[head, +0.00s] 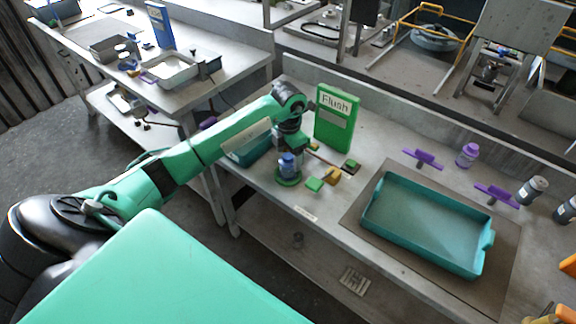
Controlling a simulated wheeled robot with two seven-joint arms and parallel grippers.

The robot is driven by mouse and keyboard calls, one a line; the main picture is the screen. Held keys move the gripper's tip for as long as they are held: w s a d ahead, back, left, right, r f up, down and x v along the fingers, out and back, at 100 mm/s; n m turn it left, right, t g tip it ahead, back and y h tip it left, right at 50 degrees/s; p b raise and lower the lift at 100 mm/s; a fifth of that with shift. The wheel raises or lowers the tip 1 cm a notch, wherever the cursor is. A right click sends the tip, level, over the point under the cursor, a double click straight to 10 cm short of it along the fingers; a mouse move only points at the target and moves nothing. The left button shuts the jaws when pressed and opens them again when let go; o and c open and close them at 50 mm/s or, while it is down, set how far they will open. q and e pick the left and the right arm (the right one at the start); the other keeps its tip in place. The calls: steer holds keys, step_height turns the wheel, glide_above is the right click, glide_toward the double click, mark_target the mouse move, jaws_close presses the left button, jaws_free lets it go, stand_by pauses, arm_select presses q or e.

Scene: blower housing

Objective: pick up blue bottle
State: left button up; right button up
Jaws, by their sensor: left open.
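The blue bottle (287,167) stands upright near the left end of the workbench, on a round green base. It is small and has a blue cap. My left arm reaches in from the left, and my left gripper (290,152) hangs over the bottle, pointing down. The gripper is open, with its fingers close to the bottle's top; I cannot tell whether they touch it. The fingers are small and partly hidden by the wrist. My right gripper is not in view.
A green "Flush" box (336,119) stands behind the gripper.

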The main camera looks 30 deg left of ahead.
mark_target(288, 163)
arm_select(q)
step_height(288, 163, down, 4)
steer(key=shift+s+r+p, duration=0.15)
steer(key=shift+r+p, duration=0.1)
steer(key=shift+p, duration=0.3)
steer(key=shift+f, duration=0.4)
steer(key=shift+c, duration=0.2)
steer(key=c, duration=1.1)
steer(key=shift+r, duration=0.15)
